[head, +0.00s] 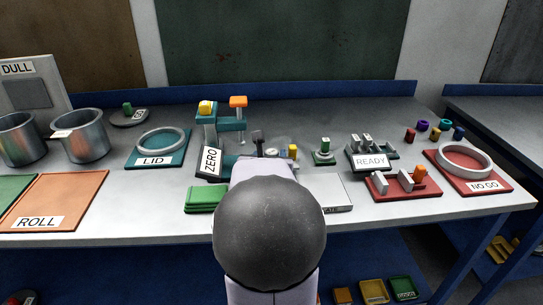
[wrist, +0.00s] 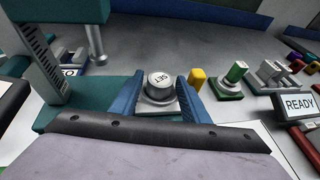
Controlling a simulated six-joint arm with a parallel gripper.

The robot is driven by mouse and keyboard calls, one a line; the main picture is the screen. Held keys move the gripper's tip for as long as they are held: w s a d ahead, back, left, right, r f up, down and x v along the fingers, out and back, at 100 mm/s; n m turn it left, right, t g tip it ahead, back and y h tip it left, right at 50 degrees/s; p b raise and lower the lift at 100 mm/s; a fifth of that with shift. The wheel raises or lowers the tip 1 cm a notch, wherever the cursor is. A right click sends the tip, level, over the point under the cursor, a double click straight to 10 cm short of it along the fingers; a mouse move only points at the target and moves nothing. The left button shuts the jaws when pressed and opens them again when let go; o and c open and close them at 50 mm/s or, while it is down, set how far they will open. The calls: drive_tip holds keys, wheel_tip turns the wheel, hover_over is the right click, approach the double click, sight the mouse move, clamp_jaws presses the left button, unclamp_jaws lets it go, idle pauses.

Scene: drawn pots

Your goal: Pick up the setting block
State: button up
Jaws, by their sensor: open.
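The setting block (wrist: 158,82) is a short pale grey cylinder marked SET, standing upright on a wider grey base in the wrist view. My gripper (wrist: 161,92) is open, with one blue finger to the left of the block and one to the right. The block lies between the fingers. Whether either finger touches it, I cannot tell. In the head view my own arm covers most of this spot, so the gripper cannot be made out there.
A teal stand (head: 207,128) with a ZERO sign (head: 210,162) rises close on the left. A yellow peg (wrist: 197,79) and a green-topped piece (wrist: 235,74) stand to the right. The READY rack (head: 370,160) and red tray (head: 403,188) are further right. Bare bench lies behind.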

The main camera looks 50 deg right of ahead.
drive_tip(key=shift+d, duration=0.15)
drive_tip(key=shift+c, duration=0.7)
drive_tip(key=c, duration=0.8)
drive_tip(key=shift+r, duration=0.1)
drive_tip(key=shift+c, duration=0.2)
wheel_tip(320, 180, up, 28)
drive_tip(key=p, duration=1.8)
